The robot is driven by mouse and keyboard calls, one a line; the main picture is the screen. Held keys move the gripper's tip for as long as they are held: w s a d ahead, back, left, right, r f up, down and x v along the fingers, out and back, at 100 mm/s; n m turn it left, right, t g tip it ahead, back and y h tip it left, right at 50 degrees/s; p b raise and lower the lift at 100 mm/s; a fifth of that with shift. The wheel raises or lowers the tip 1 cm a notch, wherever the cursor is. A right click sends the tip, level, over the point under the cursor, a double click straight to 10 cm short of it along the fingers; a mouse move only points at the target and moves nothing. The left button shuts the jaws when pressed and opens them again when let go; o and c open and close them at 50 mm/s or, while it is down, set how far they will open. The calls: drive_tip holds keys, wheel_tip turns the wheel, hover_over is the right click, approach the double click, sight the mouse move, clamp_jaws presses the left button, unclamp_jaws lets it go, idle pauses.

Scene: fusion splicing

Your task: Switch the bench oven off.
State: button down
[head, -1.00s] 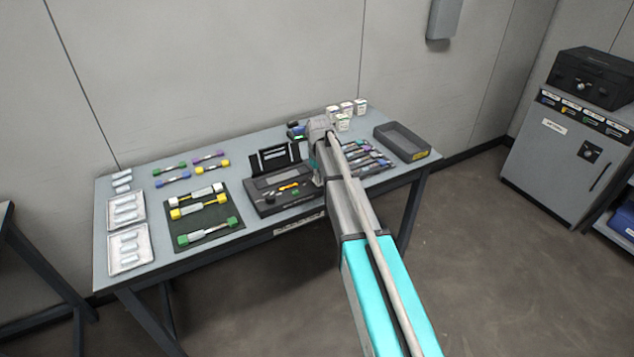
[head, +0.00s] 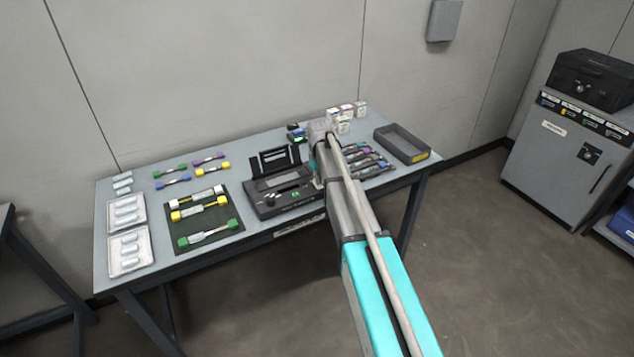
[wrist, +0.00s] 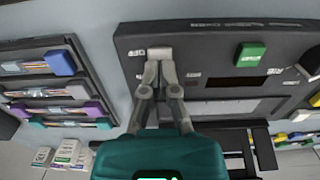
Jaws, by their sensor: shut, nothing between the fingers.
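A dark bench unit with a raised black lid (head: 281,160) stands at the middle of the table. I take it for the bench oven, but its lettering is too small to read. In the head view my arm hides the fingertips.
A dark mat (head: 208,216) with coloured-ended pieces lies left. A grey cabinet (head: 560,170) with a black case (head: 590,78) stands far right.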

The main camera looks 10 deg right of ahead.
drive_tip(key=shift+r+p, duration=2.85)
drive_tip(key=shift+r, duration=0.2)
drive_tip(key=shift+s, duration=0.1)
drive_tip(key=s+m, duration=0.3)
drive_tip(key=s, duration=2.6)
drive_tip(key=shift+m, duration=0.3)
